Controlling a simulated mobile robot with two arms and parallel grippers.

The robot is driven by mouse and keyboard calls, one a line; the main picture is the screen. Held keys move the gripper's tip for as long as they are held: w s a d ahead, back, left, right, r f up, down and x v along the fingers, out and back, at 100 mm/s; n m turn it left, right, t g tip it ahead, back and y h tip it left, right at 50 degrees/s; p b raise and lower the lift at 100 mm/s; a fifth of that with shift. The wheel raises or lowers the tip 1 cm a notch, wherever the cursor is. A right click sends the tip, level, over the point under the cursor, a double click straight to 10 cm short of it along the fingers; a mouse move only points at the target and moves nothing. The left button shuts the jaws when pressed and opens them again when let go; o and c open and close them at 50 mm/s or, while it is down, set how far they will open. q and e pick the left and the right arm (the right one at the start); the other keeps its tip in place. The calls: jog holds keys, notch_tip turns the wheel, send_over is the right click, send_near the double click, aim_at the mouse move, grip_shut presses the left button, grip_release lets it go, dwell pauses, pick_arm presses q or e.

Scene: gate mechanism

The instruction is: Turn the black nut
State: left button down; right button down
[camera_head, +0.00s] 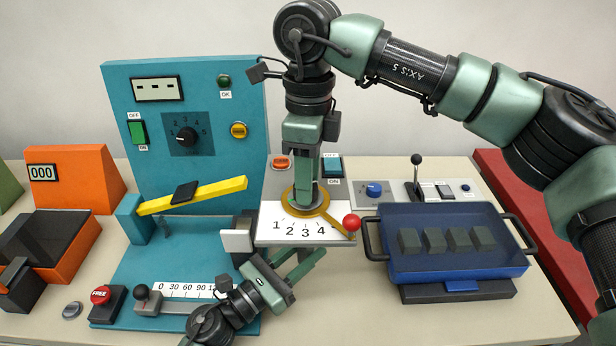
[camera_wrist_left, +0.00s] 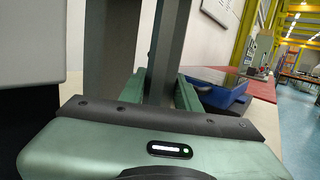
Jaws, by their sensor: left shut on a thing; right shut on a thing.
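My right gripper (camera_head: 306,203) points straight down into the middle of a brass ring (camera_head: 324,209) on a white plate (camera_head: 278,235) numbered 1 to 4. It is shut on the part at the ring's centre, which its fingers hide; I take this for the black nut, but see no nut clearly. A brass lever with a red ball (camera_head: 352,222) sticks out from the ring to the lower right. My left gripper (camera_head: 305,262) reaches in below the plate. In the left wrist view its green fingers (camera_wrist_left: 160,92) are shut on a dark grey upright post (camera_wrist_left: 168,45).
A blue tray (camera_head: 455,265) with several dark blocks stands at right. A teal panel (camera_head: 230,130) with a yellow bar (camera_head: 215,193) stands at left. A red FREE button (camera_head: 101,295) and a slider (camera_head: 142,292) are at front left. A small black-knobbed lever (camera_head: 416,160) is behind the tray.

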pick_arm(q)
jog(key=shift+f, duration=0.1)
pick_arm(e)
jog(key=m, duration=0.4)
jog(key=shift+r, duration=0.1)
jog(key=shift+m, duration=1.7)
pick_arm(q)
jog(key=shift+d, duration=0.1)
pick_arm(e)
jog(key=c, duration=1.3)
grip_release()
jog(key=o, duration=0.4)
notch_tip(320, 180, up, 12)
jog(key=shift+w+d, duration=0.2)
notch_tip(320, 180, up, 12)
jog(key=shift+w+d, duration=0.2)
jog(key=shift+d, duration=0.05)
